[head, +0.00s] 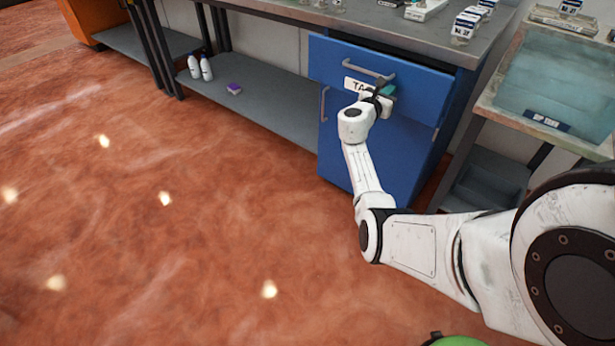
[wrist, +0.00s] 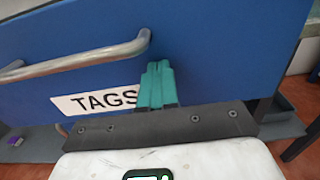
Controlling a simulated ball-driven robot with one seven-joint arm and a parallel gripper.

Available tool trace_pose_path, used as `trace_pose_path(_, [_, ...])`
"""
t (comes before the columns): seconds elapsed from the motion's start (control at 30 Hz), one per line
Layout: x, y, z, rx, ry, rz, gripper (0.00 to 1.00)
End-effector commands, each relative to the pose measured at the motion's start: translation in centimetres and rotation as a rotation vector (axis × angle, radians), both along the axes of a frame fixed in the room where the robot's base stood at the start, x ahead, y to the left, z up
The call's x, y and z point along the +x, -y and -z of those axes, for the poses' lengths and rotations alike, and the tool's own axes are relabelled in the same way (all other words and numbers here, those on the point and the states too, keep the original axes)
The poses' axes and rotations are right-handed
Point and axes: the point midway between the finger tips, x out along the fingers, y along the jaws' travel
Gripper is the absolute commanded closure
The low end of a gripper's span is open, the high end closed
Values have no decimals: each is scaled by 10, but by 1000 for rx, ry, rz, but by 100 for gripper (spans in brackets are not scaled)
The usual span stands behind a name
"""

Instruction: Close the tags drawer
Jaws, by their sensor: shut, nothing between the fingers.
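The blue tags drawer (head: 422,84) is the top drawer of a blue cabinet under the metal bench. Its front stands out from the cabinet, with a dark gap behind its top edge, so it is partly open. It has a grey bar handle (wrist: 80,60) and a white label (wrist: 95,100) reading TAGS, partly covered by my gripper. My gripper (wrist: 157,72), with teal fingers, is shut and empty. Its fingertips are at the drawer front, right of the label and below the handle's right end. I cannot tell whether they touch the front.
The cabinet's lower blue door (head: 385,150) is below the drawer. The bench top (head: 360,18) carries small labelled containers. A shelf (head: 265,95) at left holds white bottles and a purple block. The red floor at left is clear.

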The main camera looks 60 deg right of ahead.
Motion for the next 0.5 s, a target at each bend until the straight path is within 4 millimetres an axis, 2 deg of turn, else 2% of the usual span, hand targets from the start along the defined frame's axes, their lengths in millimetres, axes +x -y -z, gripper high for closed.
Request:
trace_pose_path(0.03, [-4,13,7,-1,2,3,100])
trace_pose_path(0.2, [-11,44,6,0,2,2,100])
trace_pose_path(0.5, [-18,75,2,1,0,1,100])
